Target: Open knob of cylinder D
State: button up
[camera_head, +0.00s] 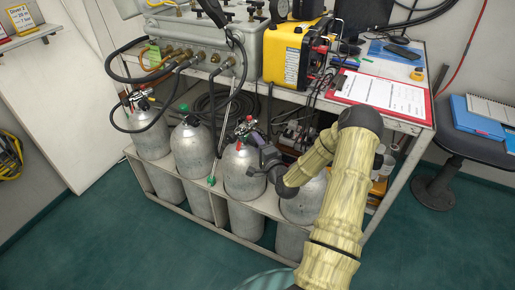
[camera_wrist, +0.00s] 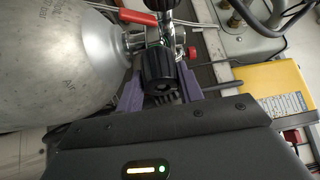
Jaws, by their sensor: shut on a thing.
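Several grey gas cylinders stand in a row in the rack under the bench. My gripper (camera_head: 262,150) is at the valve on top of the third cylinder from the left (camera_head: 242,178); no letter D is readable on it. In the wrist view this cylinder (camera_wrist: 60,55) lies across the left, with a metal valve and a black ribbed knob (camera_wrist: 157,68). The purple fingers of my gripper (camera_wrist: 160,84) are on both sides of the knob and shut on it. In the head view my gripper partly hides the valve.
Other cylinders stand close on both sides, one at left (camera_head: 192,150) and one at right (camera_head: 302,205), partly behind my arm. Hoses hang from the grey air panel (camera_head: 205,48). A yellow device (camera_head: 287,57) and red clipboard (camera_head: 385,97) lie on the bench.

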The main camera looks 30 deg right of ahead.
jog(key=n+b, duration=0.1)
jog(key=n, duration=0.1)
jog(key=n+t+y+b, duration=0.1)
jog(key=n+b, duration=0.1)
jog(key=n+t+b, duration=0.1)
jog(key=n, duration=0.1)
jog(key=shift+f+y, duration=0.35)
jog(key=shift+y, duration=0.05)
jog(key=shift+r+n+t+y+b, duration=0.15)
jog(key=shift+n+y+b, duration=0.25)
jog(key=shift+n+b, duration=0.5)
jog(key=shift+n+t+y+b, duration=0.15)
jog(key=shift+n+y+b, duration=0.3)
jog(key=shift+n, duration=0.75)
jog(key=o, duration=1)
jog(key=shift+r, duration=0.1)
